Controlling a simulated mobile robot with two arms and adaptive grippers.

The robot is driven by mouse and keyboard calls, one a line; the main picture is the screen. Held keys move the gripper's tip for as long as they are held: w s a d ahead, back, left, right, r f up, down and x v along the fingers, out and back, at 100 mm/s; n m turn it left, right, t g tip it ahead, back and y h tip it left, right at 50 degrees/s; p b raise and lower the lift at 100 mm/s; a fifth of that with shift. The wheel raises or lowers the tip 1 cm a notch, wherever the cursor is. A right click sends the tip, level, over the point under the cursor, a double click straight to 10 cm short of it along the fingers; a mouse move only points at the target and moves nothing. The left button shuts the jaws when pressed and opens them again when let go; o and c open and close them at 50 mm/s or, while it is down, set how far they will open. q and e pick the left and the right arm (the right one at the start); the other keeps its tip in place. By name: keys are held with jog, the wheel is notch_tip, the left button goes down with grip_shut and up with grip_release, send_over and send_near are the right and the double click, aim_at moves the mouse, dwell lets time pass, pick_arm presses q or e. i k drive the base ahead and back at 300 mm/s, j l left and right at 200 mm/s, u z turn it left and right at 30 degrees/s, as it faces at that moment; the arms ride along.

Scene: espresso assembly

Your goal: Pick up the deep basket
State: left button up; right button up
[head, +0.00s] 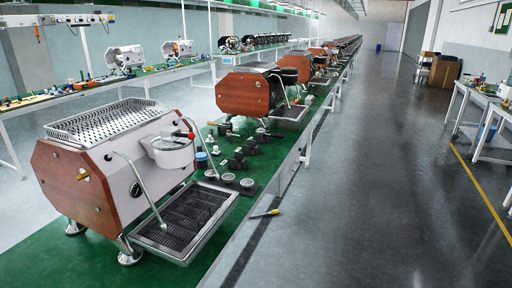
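Several small round metal baskets sit in a row on a dark holder on the green bench mat, just right of the nearest espresso machine's drip tray. One basket (211,174) is at the left, one (228,178) in the middle and one (247,183) at the right. They are too small here to tell which is the deep basket. Neither of my grippers is in view.
The espresso machine (85,190) with wooden side panels stands left of the baskets. The grey floor (370,200) to the right is clear.

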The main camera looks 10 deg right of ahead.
aim_at(228, 178)
jog(key=i+l+z, duration=0.3)
jog(key=i, duration=0.4)
jog(key=i+l+z, duration=0.25)
jog(key=i, duration=0.5)
jog(key=i+z, duration=0.3)
jog(key=i, duration=0.4)
jog(key=i+l+u, duration=0.1)
jog(key=i+u, duration=0.3)
jog(key=i+l+u, duration=0.2)
jog(key=i+u, duration=0.2)
jog(key=i+l+u, duration=0.4)
jog(key=k+j, duration=0.05)
jog(key=j, duration=0.05)
